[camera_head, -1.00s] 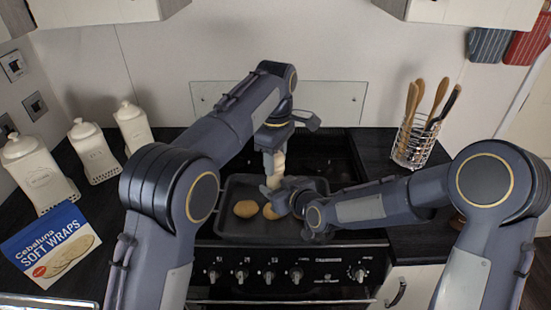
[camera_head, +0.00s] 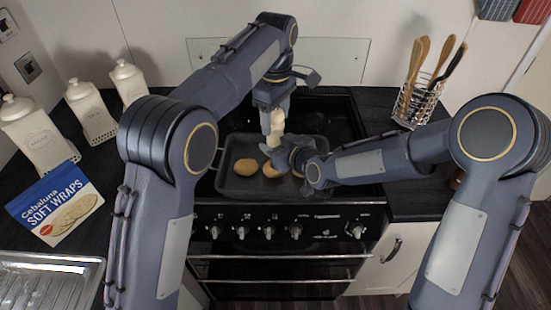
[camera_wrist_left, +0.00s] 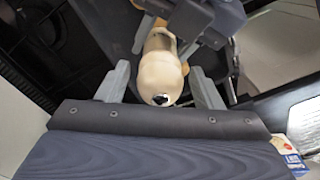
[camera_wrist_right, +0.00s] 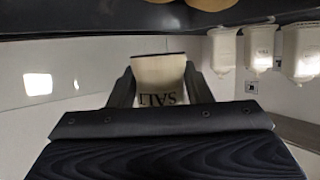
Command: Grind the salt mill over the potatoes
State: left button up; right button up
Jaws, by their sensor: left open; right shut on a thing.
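The cream salt mill (camera_head: 276,121) stands above the dark baking tray (camera_head: 232,187) on the hob. My right gripper (camera_head: 284,157) is shut on its lower body; in the right wrist view the mill (camera_wrist_right: 160,72) shows the letters SALT between the fingers. My left gripper (camera_head: 272,108) points down around the mill's top from above. In the left wrist view its fingers (camera_wrist_left: 160,88) are open on either side of the rounded mill top (camera_wrist_left: 160,84), with gaps visible. Potatoes (camera_head: 247,167) lie in the tray, partly hidden by my right gripper.
Several cream canisters (camera_head: 91,112) and a Soft Wraps packet (camera_head: 58,204) are on the left counter. A wire utensil holder (camera_head: 417,104) stands on the right counter. Oven knobs (camera_head: 268,232) line the front below the tray.

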pick_arm(q)
jog(key=m, duration=0.5)
jog(key=shift+m, duration=0.4)
jog(key=m, duration=0.5)
jog(key=shift+m, duration=0.3)
jog(key=shift+c, duration=0.4)
jog(key=c, duration=0.7)
jog(key=shift+o, duration=0.2)
jog(key=n, duration=1.2)
jog(key=shift+n, duration=0.3)
jog(key=o, duration=0.7)
